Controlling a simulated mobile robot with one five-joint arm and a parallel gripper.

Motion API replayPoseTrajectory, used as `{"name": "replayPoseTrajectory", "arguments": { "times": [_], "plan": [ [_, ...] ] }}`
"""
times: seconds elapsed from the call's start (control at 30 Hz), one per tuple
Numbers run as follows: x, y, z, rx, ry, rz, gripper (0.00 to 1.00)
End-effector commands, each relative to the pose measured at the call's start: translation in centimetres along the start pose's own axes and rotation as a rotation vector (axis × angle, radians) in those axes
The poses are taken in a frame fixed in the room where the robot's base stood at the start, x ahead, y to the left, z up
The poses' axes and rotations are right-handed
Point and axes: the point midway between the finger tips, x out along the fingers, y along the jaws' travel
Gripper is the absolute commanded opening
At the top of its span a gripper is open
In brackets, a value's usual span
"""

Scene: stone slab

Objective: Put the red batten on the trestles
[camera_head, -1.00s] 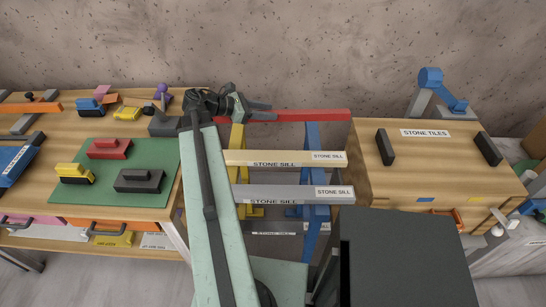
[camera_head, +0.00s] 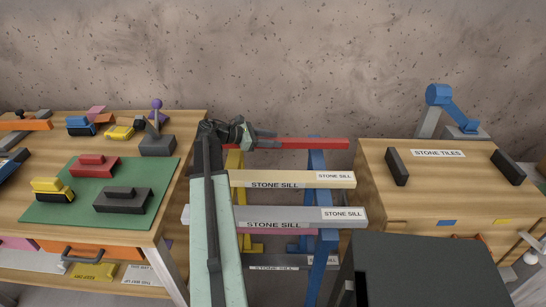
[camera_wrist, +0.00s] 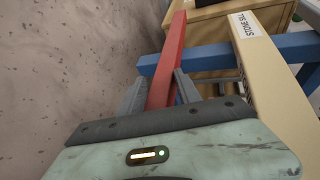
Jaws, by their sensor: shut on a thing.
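The red batten (camera_head: 315,144) lies roughly level across the far end of the trestles, near the wall. My gripper (camera_head: 268,138) is shut on its left part. The wrist view shows the batten (camera_wrist: 172,55) between my two fingers (camera_wrist: 160,92), running over the blue trestle's top bar (camera_wrist: 210,59). I cannot tell whether it touches that bar. The yellow trestle (camera_head: 236,160) is at the left, partly hidden by my arm. The blue trestle (camera_head: 318,182) is at the right.
A cream stone sill (camera_head: 290,180) and a grey stone sill (camera_head: 280,215) lie across the trestles, nearer me. A workbench with a green mat (camera_head: 150,208) stands left. A wooden stone tiles cabinet (camera_head: 440,185) stands right. The rough wall (camera_head: 290,60) rises close behind the batten.

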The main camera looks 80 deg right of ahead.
Motion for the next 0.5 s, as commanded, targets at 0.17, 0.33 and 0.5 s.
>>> {"name": "replayPoseTrajectory", "arguments": {
  "times": [0.17, 0.33, 0.5],
  "plan": [
    [0.7, -0.3, -1.7, 0.0, -0.001, 0.0, 0.0],
    [1.4, -0.5, -3.6, 0.0, -0.001, -0.001, 0.0],
    [1.3, -0.5, -3.2, 0.0, -0.001, -0.001, 0.0]
  ]
}}
